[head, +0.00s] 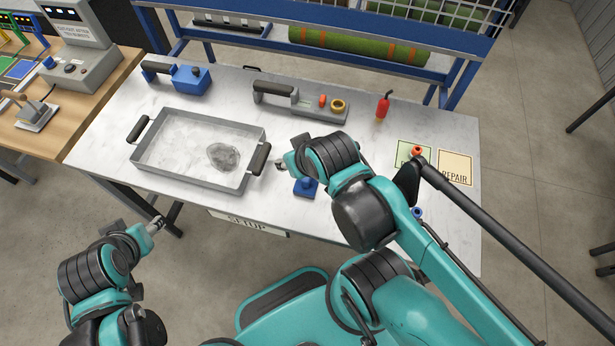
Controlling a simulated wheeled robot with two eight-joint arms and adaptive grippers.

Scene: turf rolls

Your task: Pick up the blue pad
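A small blue pad (304,189) with a raised knob lies on the white table, right of the grey tray and near the table's front edge. My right arm partly covers it. My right gripper (281,163) is above the table beside the tray's right handle, up and left of the pad in the picture. I cannot tell whether its fingers are open. My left gripper (158,223) is in front of the table's front edge, low and left, away from the pad. Its fingers are too small to read.
The grey tray (178,178) with dark handles holds a dark round patch. A REPAIR card (455,164) lies right. A rack with green rolls (355,44) stands behind.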

